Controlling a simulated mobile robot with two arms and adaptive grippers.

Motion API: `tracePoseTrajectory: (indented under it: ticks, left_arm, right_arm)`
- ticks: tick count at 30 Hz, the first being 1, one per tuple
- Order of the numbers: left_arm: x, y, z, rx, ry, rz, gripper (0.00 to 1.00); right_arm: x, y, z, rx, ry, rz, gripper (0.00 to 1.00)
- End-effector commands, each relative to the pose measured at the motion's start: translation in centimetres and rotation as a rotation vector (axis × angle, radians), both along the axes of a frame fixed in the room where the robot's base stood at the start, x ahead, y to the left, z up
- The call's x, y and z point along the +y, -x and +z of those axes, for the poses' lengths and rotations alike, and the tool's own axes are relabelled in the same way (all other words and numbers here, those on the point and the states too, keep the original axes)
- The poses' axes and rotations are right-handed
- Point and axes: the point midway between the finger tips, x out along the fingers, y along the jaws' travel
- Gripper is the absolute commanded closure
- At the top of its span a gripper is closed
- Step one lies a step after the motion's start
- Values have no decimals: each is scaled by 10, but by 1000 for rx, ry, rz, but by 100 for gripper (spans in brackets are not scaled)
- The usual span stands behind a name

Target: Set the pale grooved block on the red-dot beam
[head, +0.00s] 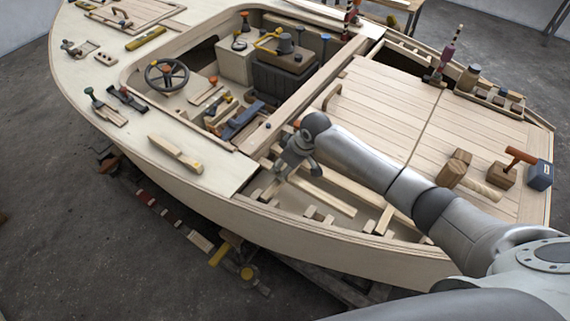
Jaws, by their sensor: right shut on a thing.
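My right gripper (297,171) reaches in from the right over the open framing along the near side of the hull. Its fingers point down and are shut on a small pale piece, which I take for the pale grooved block. The fingers and wrist hide most of it, and its groove cannot be made out. Pale beams (328,197) lie in the open bay just below and right of the fingers. A red dot on a beam is too small or hidden to tell. My left gripper is not in view.
A pale stepped wooden piece (175,152) lies on the left deck. The cockpit with a steering wheel (167,75) is behind. A red-handled mallet (516,160), a blue box (540,175) and wooden blocks (455,168) stand on the planked right deck. A long rail (300,95) borders the cockpit.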

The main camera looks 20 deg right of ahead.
Motion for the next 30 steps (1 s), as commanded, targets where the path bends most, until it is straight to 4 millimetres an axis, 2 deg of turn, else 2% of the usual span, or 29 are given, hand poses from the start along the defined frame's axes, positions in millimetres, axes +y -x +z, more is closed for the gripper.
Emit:
tracePoseTrajectory:
  ticks: [4, 5, 10, 23, 30]
  left_arm:
    - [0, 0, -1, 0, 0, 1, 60]
    - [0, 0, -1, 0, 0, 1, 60]
    - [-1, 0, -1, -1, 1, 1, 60]
    - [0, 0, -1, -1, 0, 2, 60]
    - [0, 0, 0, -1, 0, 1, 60]
  right_arm:
    - [0, 0, -3, 0, 0, 0, 79]
    - [0, 0, -3, -1, -1, 0, 52]
    - [0, 0, -3, 0, 0, 0, 31]
    - [-2, 2, 3, 0, 0, -1, 31]
    - [-11, 12, 37, -4, 1, 0, 31]
